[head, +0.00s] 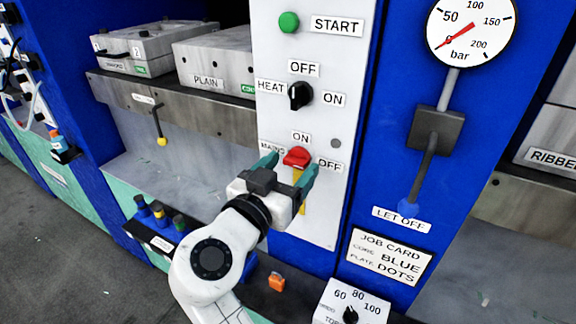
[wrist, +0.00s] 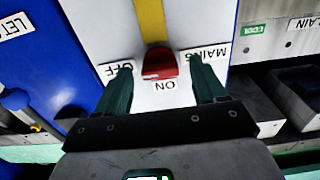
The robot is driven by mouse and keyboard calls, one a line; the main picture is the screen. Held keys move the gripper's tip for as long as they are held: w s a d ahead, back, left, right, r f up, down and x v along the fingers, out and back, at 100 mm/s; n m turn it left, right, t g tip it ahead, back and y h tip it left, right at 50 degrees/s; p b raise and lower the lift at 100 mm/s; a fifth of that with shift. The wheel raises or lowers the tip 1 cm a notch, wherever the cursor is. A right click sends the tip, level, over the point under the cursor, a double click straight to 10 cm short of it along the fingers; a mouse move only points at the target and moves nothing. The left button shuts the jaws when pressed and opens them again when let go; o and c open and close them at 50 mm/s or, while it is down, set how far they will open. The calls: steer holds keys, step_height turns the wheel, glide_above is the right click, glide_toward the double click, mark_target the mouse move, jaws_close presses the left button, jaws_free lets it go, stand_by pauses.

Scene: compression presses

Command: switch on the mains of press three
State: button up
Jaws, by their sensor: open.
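The red mains switch (head: 297,157) sits on a yellow strip low on the white control panel (head: 320,215). Its labels read ON above, OFF to the right and MAINS to the left. My gripper (head: 289,168) is open at the switch, with one green finger on each side. In the wrist view the red switch (wrist: 159,63) appears upside down between the open fingers of my gripper (wrist: 158,70); gaps show on both sides. I cannot tell which label the switch points to. No press number is readable.
Above are a black HEAT knob (head: 300,96) and a green START button (head: 289,22). To the right are a pressure gauge (head: 471,32), a blue-tipped LET OFF lever (head: 408,207) and a job card (head: 389,258).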

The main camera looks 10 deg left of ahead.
steer(key=c, duration=1.1)
steer(key=shift+o, duration=0.2)
steer(key=shift+n, duration=0.3)
steer(key=n, duration=0.3)
steer(key=shift+n, duration=0.3)
steer(key=n+p, duration=0.1)
steer(key=n, duration=0.3)
steer(key=shift+n, duration=0.3)
steer(key=n+p, duration=0.3)
steer(key=n, duration=0.1)
steer(key=shift+r, duration=0.1)
steer(key=n+p, duration=0.2)
steer(key=n, duration=0.3)
steer(key=shift+p, duration=0.4)
steer(key=shift+f, duration=0.2)
